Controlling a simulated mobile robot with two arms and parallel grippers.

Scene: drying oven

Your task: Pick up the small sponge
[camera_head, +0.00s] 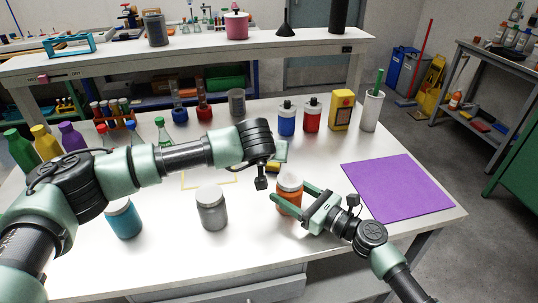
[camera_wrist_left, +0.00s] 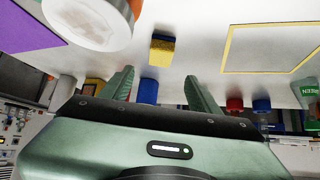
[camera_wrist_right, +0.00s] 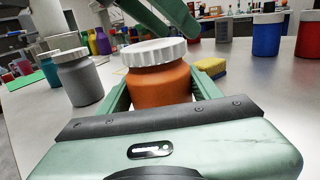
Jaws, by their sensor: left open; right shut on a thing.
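The small sponge (camera_wrist_left: 162,50), yellow with a blue-grey side, lies on the white table; in the head view (camera_head: 272,168) the left gripper partly hides it. It also shows in the right wrist view (camera_wrist_right: 211,67), behind the orange jar. My left gripper (camera_wrist_left: 158,80) is open and empty, above the table close to the sponge, with the sponge in line with the gap between its fingers. My right gripper (camera_head: 288,194) is shut on the orange jar (camera_wrist_right: 158,85) with a white lid, just in front of the sponge.
A grey jar (camera_head: 212,208) and a blue jar (camera_head: 123,218) stand at the front left. A purple mat (camera_head: 398,187) lies at the right. A yellow outlined square (camera_head: 205,180) is left of the sponge. Blue and red bottles (camera_head: 287,118) stand behind.

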